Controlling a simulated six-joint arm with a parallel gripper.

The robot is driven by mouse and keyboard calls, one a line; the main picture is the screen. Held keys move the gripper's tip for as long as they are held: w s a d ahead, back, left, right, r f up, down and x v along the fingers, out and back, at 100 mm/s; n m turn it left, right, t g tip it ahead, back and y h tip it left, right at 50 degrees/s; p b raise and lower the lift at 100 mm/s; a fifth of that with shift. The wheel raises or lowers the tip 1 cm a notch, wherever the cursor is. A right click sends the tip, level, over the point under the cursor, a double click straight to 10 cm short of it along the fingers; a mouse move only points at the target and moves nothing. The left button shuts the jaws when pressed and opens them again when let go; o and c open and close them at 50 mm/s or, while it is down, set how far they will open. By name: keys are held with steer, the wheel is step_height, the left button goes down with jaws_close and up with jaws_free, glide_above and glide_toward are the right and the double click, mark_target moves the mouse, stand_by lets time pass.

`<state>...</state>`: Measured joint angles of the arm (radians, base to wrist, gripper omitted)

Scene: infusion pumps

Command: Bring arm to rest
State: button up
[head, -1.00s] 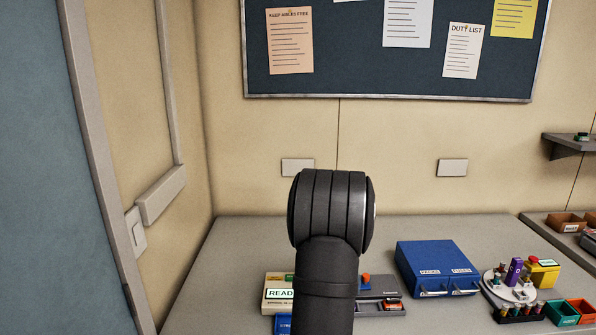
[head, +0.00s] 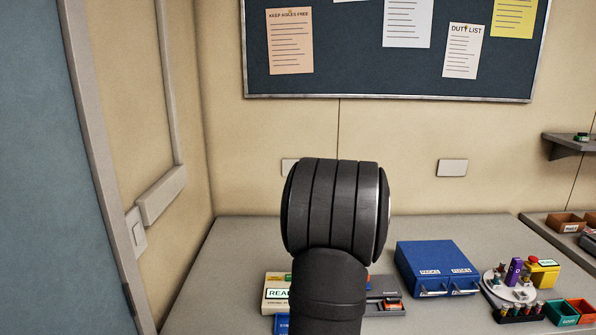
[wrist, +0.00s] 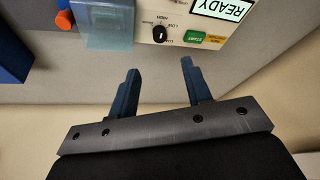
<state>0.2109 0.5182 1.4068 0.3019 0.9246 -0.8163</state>
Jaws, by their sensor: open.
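My arm (head: 335,208) stands up in the middle of the head view, dark and jointed, and hides part of the bench behind it. My gripper (wrist: 160,82) shows in the wrist view with its two blue fingers apart and nothing between them. A cream pump with a lit READY display (wrist: 222,10), a black knob and a green START button lies beyond the fingertips, apart from them. The same pump (head: 277,282) shows in the head view, partly behind my arm. A clear bluish cover (wrist: 108,22) is beside the knob.
A blue case (head: 437,267) stands on the grey bench (head: 220,260), right of my arm. Farther right are a round tray with vials, a yellow box with a red button (head: 543,270), and green and orange bins. The bench's left part is clear. A noticeboard (head: 350,85) hangs behind.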

steer(key=x, duration=1.2)
steer(key=shift+f, duration=0.15)
steer(key=shift+s+a+m+h, duration=0.1)
steer(key=shift+m+h, duration=0.45)
steer(key=shift+m, duration=0.9)
steer(key=shift+a+m+h, duration=0.15)
steer(key=shift+m+h, duration=0.4)
steer(key=shift+m, duration=0.9)
steer(key=shift+a+m+h, duration=0.1)
steer(key=shift+m+h, duration=0.5)
steer(key=shift+m, duration=0.9)
steer(key=shift+a+m+h, duration=0.1)
steer(key=shift+m+h, duration=0.5)
steer(key=shift+m, duration=0.9)
steer(key=shift+v, duration=0.8)
